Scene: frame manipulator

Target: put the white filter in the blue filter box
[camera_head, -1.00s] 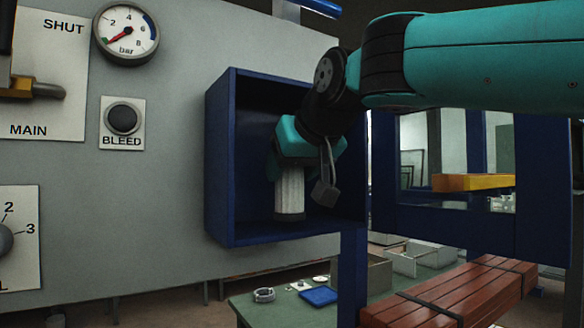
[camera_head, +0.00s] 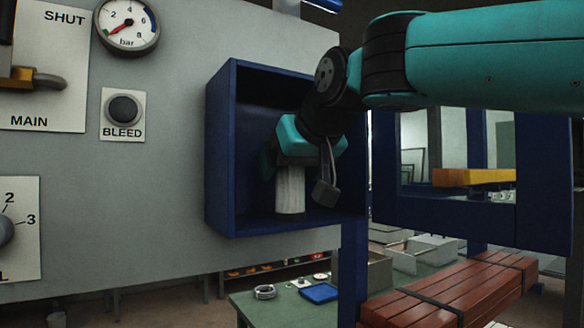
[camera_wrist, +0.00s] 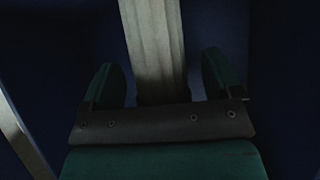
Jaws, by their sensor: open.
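The white filter (camera_head: 290,190) is a pale ribbed cylinder. It stands upright inside the open blue filter box (camera_head: 221,155) on the grey wall panel, with its lower end at the box floor. My gripper (camera_head: 290,162) is inside the box at the filter's upper part, which it hides in the head view. In the wrist view, the fingers of my gripper (camera_wrist: 162,80) are open on either side of the filter (camera_wrist: 152,40), with dark gaps between each finger and the filter.
The box's side walls and top surround my gripper closely. A pressure gauge (camera_head: 127,24) and BLEED button (camera_head: 122,110) are on the panel to the left. A blue frame (camera_head: 455,225) stands right of the box, above red-brown beams (camera_head: 450,290). A green table (camera_head: 275,308) is below.

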